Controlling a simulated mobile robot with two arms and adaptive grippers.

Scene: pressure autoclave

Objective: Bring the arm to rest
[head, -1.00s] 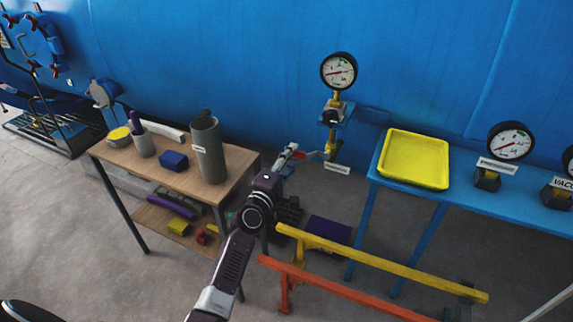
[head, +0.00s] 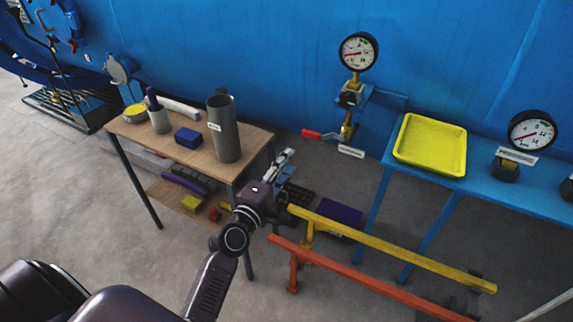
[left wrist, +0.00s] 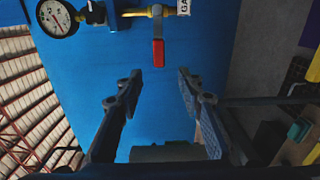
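My left arm reaches up from the bottom of the head view, and its gripper (head: 285,160) is in the gap between the wooden table and the blue bench. In the left wrist view the left gripper (left wrist: 160,80) is open, its two fingers well apart with nothing between them. The red valve handle (head: 318,134) is ahead of it and apart from the fingers; it also shows in the left wrist view (left wrist: 158,52), hanging from a brass pipe. A pressure gauge (head: 358,50) sits above the valve. My right gripper is not in view.
A wooden table (head: 150,133) with a grey cylinder (head: 223,128) and a blue box (head: 188,137) stands to the left. A yellow rail (head: 395,250) and an orange rail (head: 360,278) run low right of my arm. A yellow tray (head: 430,145) lies on the blue bench (head: 490,185).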

